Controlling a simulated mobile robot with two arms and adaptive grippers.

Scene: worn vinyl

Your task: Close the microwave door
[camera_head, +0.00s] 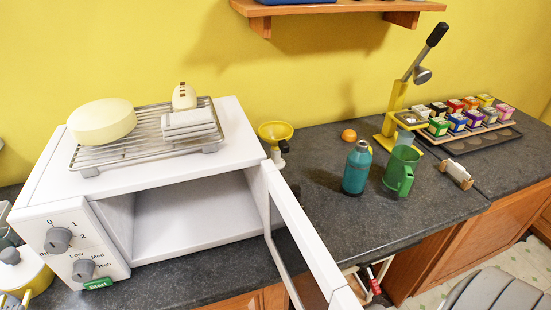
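A white microwave (165,184) stands on the dark counter at the left of the head view. Its door (301,236) is wide open, hinged on the right side of the cavity, and swings out toward the front over the counter edge. The cavity (190,215) looks empty. The control panel (70,246) with two grey knobs is on the left of the front. The lower end of the door reaches the bottom edge of the picture. Neither of my grippers shows in this view.
A wire rack (142,146) with a cream round object and folded cloths sits on the microwave. A yellow funnel (275,131), teal bottle (357,168), green mug (401,170) and yellow press (395,115) stand to the right. A grey rounded object (495,290) is at lower right.

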